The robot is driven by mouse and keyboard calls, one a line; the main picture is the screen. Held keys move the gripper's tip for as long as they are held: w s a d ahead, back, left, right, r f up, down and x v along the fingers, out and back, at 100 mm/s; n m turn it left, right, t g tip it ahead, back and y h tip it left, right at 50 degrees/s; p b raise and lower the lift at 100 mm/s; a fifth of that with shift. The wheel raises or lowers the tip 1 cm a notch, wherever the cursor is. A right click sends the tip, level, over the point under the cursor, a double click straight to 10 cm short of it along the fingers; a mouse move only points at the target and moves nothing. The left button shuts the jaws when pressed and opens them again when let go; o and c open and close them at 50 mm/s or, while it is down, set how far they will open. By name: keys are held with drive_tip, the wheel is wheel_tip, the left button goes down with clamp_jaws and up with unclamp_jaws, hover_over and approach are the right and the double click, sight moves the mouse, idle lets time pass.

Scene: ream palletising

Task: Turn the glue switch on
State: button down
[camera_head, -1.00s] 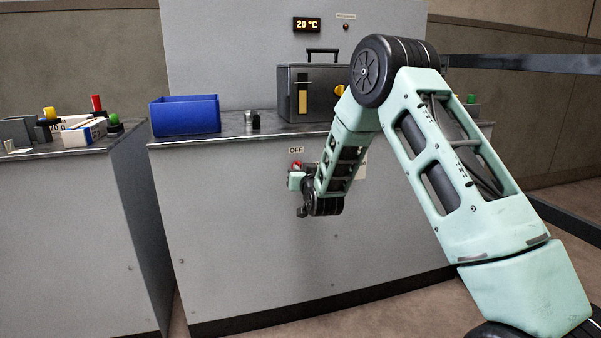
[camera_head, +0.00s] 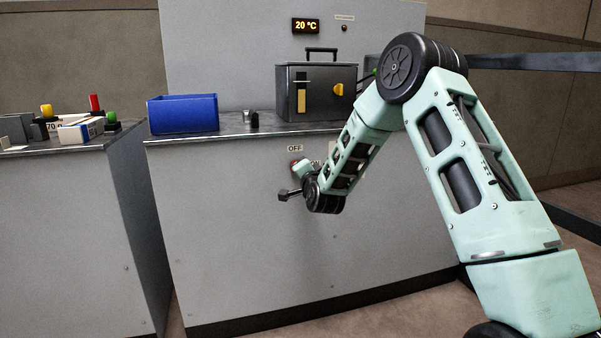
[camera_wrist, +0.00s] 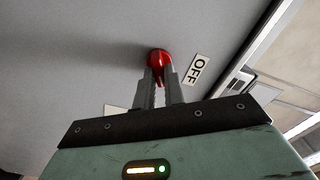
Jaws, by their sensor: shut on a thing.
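The glue switch is a red knob (camera_wrist: 158,57) on the grey front panel of the cabinet. In the wrist view my gripper (camera_wrist: 160,78) has both fingers on the knob, one on each side, shut on it. An OFF label (camera_wrist: 196,70) is beside the knob. A second pale label (camera_wrist: 115,110) is mostly hidden behind my gripper. In the head view the OFF label (camera_head: 295,148) is just above the red knob (camera_head: 295,163), which is partly hidden by my gripper (camera_head: 299,165).
A display (camera_head: 306,25) reads 20 °C, with an unlit small lamp (camera_head: 344,28) nearby. A side counter (camera_head: 60,148) holds several items.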

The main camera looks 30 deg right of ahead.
drive_tip(key=m, duration=0.6)
drive_tip(key=shift+f+b, duration=0.2)
drive_tip(key=shift+b, duration=0.15)
idle(0.4)
drive_tip(key=c, duration=1.5)
unclamp_jaws()
drive_tip(key=p+v, duration=0.3)
drive_tip(key=v, duration=1.4)
drive_tip(key=shift+s+r, duration=0.1)
drive_tip(key=shift+s, duration=0.15)
